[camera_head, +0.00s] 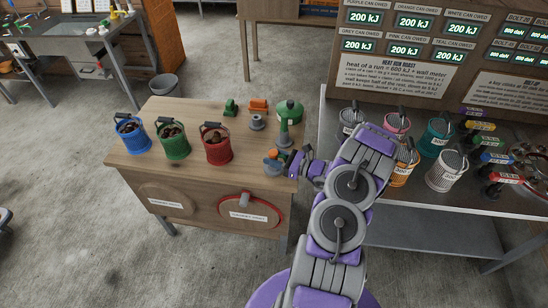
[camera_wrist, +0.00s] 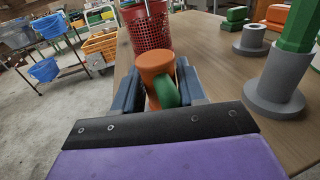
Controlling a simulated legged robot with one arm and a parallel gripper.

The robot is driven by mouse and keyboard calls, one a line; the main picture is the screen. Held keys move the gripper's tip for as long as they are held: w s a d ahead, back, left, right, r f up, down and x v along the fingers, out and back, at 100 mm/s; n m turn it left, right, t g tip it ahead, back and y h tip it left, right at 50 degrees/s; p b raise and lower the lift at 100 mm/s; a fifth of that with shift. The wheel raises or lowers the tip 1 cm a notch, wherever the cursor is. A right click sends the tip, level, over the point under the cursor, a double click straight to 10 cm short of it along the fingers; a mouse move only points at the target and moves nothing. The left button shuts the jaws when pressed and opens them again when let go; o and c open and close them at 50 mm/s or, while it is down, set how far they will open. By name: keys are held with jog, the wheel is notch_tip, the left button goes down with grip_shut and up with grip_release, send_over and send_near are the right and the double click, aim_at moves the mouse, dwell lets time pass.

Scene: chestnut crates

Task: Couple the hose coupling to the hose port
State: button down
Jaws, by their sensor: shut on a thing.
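My gripper (camera_wrist: 160,90) is shut on an orange and green piece (camera_wrist: 157,65), with one grey finger on each side of it. In the head view my gripper (camera_head: 282,163) and the orange end of this piece (camera_head: 271,155) are over the front right corner of the wooden table. I cannot tell for certain whether the piece is the hose coupling. A green post in a grey flanged base (camera_wrist: 275,88) stands on the table to the right of my gripper, apart from it. I cannot identify the hose port with certainty.
The wooden table (camera_head: 190,112) bears blue (camera_head: 131,137), green (camera_head: 172,141) and red (camera_head: 217,147) buckets with brown contents. A grey flanged socket (camera_head: 257,123) and green and orange blocks stand behind. A red hose (camera_head: 277,208) hangs on the table front. Several cans crowd the right bench.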

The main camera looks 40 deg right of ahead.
aim_at(274, 152)
jog(key=shift+r+p, duration=0.35)
jog(key=shift+r, duration=0.25)
dwell(0.3)
jog(key=c, duration=1.2)
grip_release()
grip_shut()
jog(key=shift+r, duration=0.1)
jog(key=shift+r+p, duration=1)
jog(key=shift+r, duration=0.7)
